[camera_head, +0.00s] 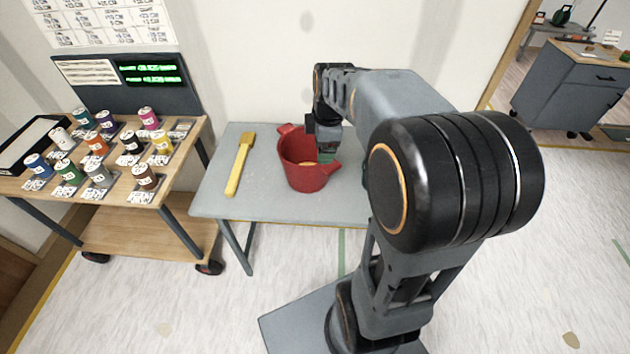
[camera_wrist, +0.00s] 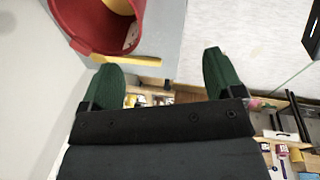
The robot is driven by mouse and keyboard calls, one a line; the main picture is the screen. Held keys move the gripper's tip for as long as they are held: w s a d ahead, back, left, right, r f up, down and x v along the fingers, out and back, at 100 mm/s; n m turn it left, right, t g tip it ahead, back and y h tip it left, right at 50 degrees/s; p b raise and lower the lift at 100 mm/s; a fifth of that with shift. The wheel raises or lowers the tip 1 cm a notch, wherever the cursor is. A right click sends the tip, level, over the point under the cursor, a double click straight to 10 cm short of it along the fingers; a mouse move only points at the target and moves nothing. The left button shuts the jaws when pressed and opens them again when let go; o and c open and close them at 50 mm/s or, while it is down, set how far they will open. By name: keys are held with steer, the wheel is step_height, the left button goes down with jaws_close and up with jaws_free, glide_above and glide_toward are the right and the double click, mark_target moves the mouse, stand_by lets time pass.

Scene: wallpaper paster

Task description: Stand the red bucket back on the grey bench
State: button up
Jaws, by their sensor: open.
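The red bucket (camera_head: 304,176) stands upright on the grey bench (camera_head: 265,207), with its mouth up and a lug on each side of its rim. Something yellow-orange shows inside it. In the wrist view the bucket (camera_wrist: 98,30) is at the upper left, partly cut off by the frame. My gripper (camera_wrist: 162,75) is open, its two green fingers wide apart with nothing between them.
A yellow brush (camera_head: 240,165) lies on the bench left of the bucket. A wooden cart (camera_head: 110,180) with several small paint cans stands further left. The wall is close behind the bench. My arm hides the bench's right part.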

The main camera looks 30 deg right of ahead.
steer(key=s+a+m+t, duration=0.2)
steer(key=s+a+m, duration=0.6)
steer(key=s+m, duration=0.4)
steer(key=shift+s+a+r+m, duration=0.2)
steer(key=shift+a+m, duration=0.15)
steer(key=shift+m, duration=0.75)
